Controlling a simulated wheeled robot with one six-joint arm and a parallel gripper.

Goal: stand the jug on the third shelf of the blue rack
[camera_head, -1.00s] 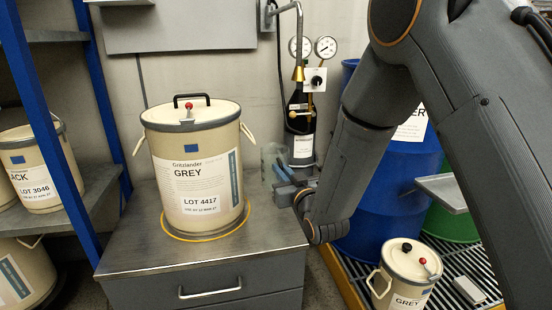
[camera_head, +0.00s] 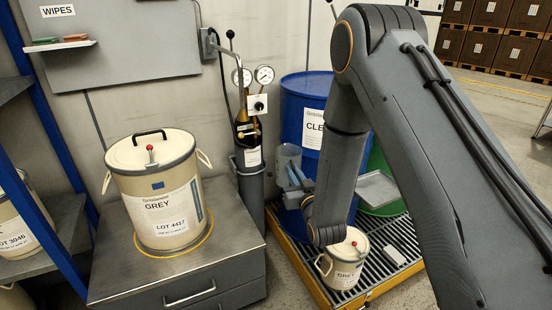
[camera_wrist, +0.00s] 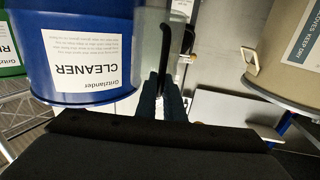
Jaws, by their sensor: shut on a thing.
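The jug (camera_head: 288,157) is a grey, see-through vessel. My gripper (camera_head: 297,178) is shut on it and holds it up in front of the blue drum, right of the gas cylinder. In the wrist view, the clear jug wall (camera_wrist: 150,35) and a dark upright strip, seemingly its handle, show beyond the fingers (camera_wrist: 160,95). The blue rack (camera_head: 47,120) stands at the left edge of the head view. Its grey shelves (camera_head: 70,215) are partly cut off, so I cannot tell which is the third.
The GREY pail (camera_head: 160,200) stands on a steel cabinet (camera_head: 235,262) between the rack and my gripper. The gas cylinder (camera_head: 248,165) with gauges is beside it. A blue CLEANER drum (camera_head: 300,105) and a small GREY pail (camera_head: 342,262) stand on the grating. Cream pails occupy the rack.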

